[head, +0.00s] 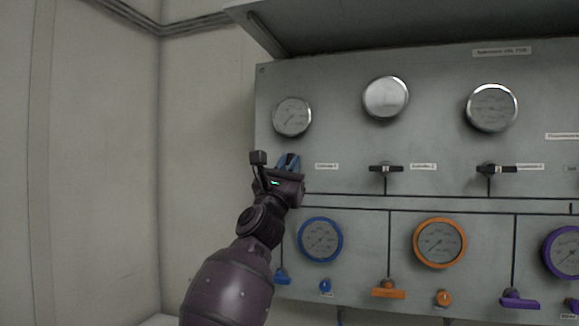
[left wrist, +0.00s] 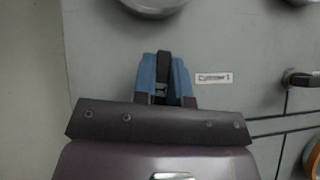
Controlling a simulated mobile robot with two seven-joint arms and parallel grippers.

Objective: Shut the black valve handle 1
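The black valve handle 1 (left wrist: 163,66) shows in the left wrist view as an upright dark bar, just left of the label "Cylinder 1" (left wrist: 214,78). My left gripper (left wrist: 163,78) has its two blue fingers on either side of the handle, with no clear gap, so it looks shut on it. In the head view my left gripper (head: 288,161) is at the panel, left of the label and below the left gauge, and hides the handle there. The handle's base is hidden behind the fingers. My right gripper is not in view.
The grey panel (head: 340,90) carries two more black valve handles, middle (head: 386,169) and right (head: 496,169), both lying level. Below are a blue gauge (head: 320,240), an orange gauge (head: 440,242) and coloured handles. Bare wall (head: 205,130) is at the left.

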